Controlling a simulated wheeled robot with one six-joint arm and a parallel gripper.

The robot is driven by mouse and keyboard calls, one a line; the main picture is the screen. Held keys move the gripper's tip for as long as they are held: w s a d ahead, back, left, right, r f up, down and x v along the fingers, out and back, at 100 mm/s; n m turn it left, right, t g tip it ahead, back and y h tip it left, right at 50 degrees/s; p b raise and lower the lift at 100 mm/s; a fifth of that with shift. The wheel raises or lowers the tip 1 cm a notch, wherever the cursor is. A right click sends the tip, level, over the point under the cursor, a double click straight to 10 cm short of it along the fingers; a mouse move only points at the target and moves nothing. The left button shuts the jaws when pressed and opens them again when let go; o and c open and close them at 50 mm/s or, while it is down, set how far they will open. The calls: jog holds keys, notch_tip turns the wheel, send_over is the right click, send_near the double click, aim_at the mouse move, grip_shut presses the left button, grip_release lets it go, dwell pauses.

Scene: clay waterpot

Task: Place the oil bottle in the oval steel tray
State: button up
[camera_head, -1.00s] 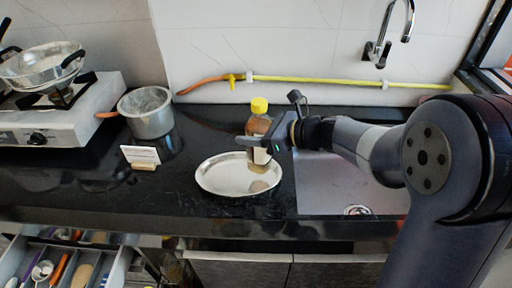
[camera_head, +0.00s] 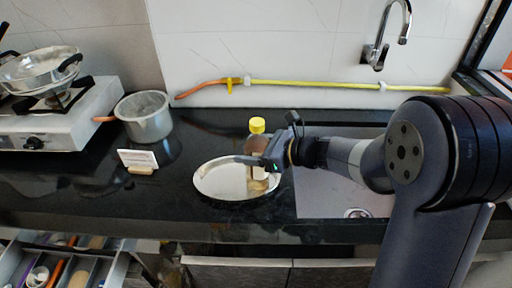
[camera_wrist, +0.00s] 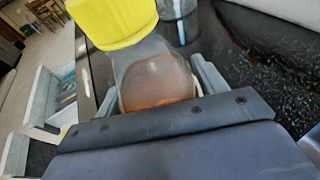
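The oil bottle, with a yellow cap (camera_head: 257,125) and a brown body (camera_head: 259,172), stands upright over the right part of the oval steel tray (camera_head: 215,181). I cannot tell whether its base touches the tray. My gripper (camera_head: 256,161) reaches in from the right at the bottle's middle. In the wrist view the bottle (camera_wrist: 155,80) sits between the two fingers (camera_wrist: 160,88), which lie close along its sides, and its cap tilts to the upper left. The gripper looks shut on the bottle. The bottle's lower part is hidden in the wrist view.
A steel pot (camera_head: 146,116) and a small card on a wooden stand (camera_head: 138,161) are left of the tray. A stove (camera_head: 62,118) with a pan is at far left. The sink (camera_head: 330,187) is at right. An open cutlery drawer (camera_head: 65,262) sits below the counter.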

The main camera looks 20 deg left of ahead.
jog(key=shift+o, duration=1.2)
jog(key=shift+r, duration=0.15)
jog(key=shift+r+p, duration=0.25)
jog(key=shift+p, duration=0.05)
jog(key=v, duration=1.2)
jog(key=shift+s+f, duration=0.1)
jog(key=shift+f, duration=0.05)
